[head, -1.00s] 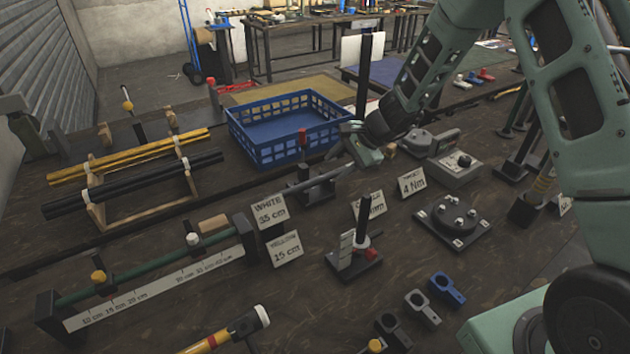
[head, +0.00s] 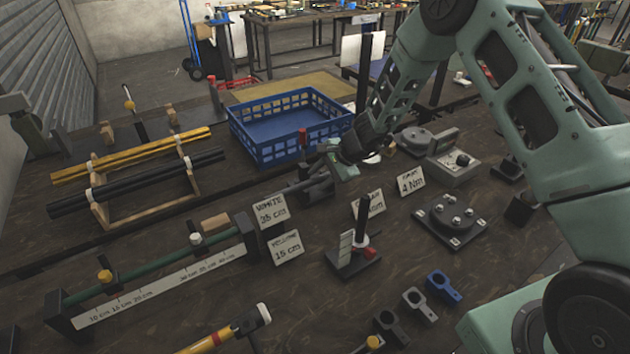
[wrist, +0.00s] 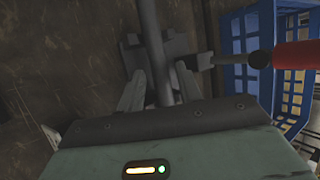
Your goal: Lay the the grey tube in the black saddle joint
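The grey tube (wrist: 153,35) runs lengthwise between the two fingers of my gripper (wrist: 158,82) in the wrist view. A narrow gap shows on each side of it, so the fingers are open around the tube. The dark saddle joint (wrist: 178,46) is just beyond the fingertips, and the tube lies across its middle between its raised sides. In the head view my gripper (head: 338,163) is low beside the saddle joint (head: 318,190). The tube is hard to tell apart there, and its contact with the saddle is partly hidden.
A red-handled clamp (wrist: 292,56) stands close to the saddle, with the blue crate (head: 292,127) behind it. Sign cards (head: 270,211) and a small stand (head: 353,252) are in front. A rack of yellow and black tubes (head: 95,205) is at left.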

